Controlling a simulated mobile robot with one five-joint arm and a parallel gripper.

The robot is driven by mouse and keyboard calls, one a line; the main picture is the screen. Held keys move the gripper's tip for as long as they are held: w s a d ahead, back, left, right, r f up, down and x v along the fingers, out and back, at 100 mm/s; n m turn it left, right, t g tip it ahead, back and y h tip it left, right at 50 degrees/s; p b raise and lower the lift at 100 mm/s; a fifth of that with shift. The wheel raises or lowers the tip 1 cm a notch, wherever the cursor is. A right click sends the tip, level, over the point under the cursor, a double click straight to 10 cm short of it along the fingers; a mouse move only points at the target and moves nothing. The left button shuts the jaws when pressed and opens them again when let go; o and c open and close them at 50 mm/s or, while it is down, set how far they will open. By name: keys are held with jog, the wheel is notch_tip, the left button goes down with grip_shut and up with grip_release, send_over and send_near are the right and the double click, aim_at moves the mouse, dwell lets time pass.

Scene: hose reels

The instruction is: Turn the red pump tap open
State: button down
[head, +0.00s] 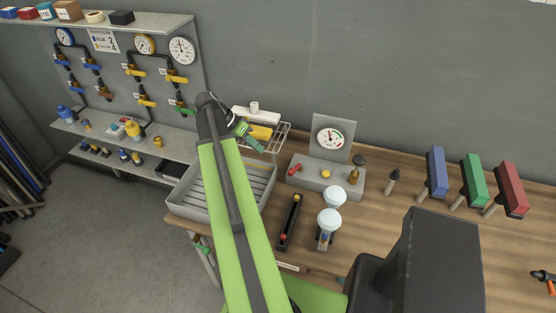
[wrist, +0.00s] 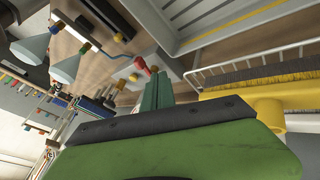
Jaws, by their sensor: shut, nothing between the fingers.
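The red tap (head: 295,170) is a small red handle on the left of a grey pump block (head: 325,180) below a white dial gauge (head: 330,138). In the wrist view the red tap (wrist: 143,66) shows just beyond the green fingertips. My gripper (head: 256,144) is shut and empty, above and to the left of the pump block, beside the wire rack. In the wrist view my gripper (wrist: 157,88) points toward the tap. Whether it touches the tap cannot be told; in the head view they look apart.
A ribbed grey tray (head: 190,207) lies under my arm. A wire rack (head: 278,133) with a yellow brush (head: 260,132) stands behind it. Two funnels (head: 329,220) and a black holder (head: 289,222) stand in front of the block. Blue, green and red blocks stand right.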

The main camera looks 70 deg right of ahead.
aim_at(295, 168)
jog(key=s+d+f+b, duration=0.1)
jog(key=s+f+b, duration=0.6)
jog(key=s+f, duration=0.1)
jog(key=shift+s+d, duration=0.2)
jog(key=shift+s, duration=0.35)
